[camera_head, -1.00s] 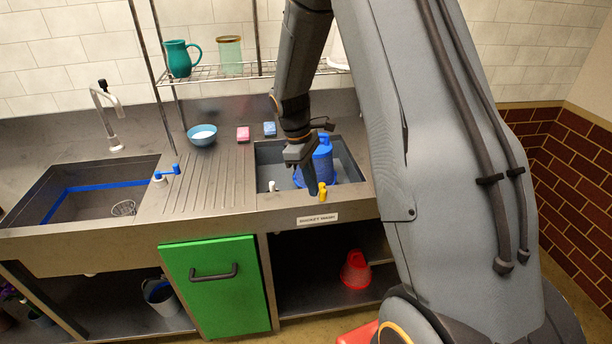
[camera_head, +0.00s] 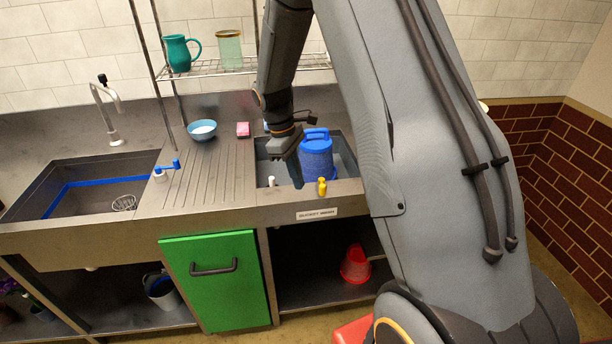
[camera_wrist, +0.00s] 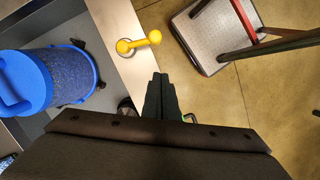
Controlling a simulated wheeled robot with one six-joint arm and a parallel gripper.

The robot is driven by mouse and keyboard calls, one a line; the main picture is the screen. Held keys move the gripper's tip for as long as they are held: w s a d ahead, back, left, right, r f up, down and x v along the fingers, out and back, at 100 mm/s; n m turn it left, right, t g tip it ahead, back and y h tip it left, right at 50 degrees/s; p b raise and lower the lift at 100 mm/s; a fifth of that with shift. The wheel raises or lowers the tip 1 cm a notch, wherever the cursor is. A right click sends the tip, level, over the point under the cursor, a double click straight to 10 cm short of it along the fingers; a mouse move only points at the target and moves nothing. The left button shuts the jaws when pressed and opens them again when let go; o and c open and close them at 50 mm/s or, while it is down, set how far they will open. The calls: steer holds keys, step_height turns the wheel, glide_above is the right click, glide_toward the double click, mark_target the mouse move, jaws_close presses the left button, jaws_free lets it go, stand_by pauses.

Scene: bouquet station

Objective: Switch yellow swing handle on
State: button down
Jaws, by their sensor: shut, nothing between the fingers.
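The yellow swing handle (camera_head: 322,187) sits on the metal front rim of the right-hand sink. In the wrist view the yellow handle (camera_wrist: 140,42) shows a round pivot and a knobbed lever, which points across the rim toward the floor side. My gripper (camera_head: 297,182) is shut and empty, over the sink just left of the handle in the head view. In the wrist view my fingertips (camera_wrist: 160,77) lie below the handle in the picture, with a visible gap to it.
A blue speckled bucket (camera_head: 316,158) stands in the right sink (camera_head: 346,165), close to the handle. A small white fitting (camera_head: 272,181) is on the rim to its left. A red-framed stool (camera_wrist: 207,45) is on the floor.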

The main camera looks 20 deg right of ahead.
steer(key=b+v, duration=0.3)
steer(key=v, duration=0.7)
steer(key=shift+s, duration=0.2)
steer(key=shift+a, duration=0.1)
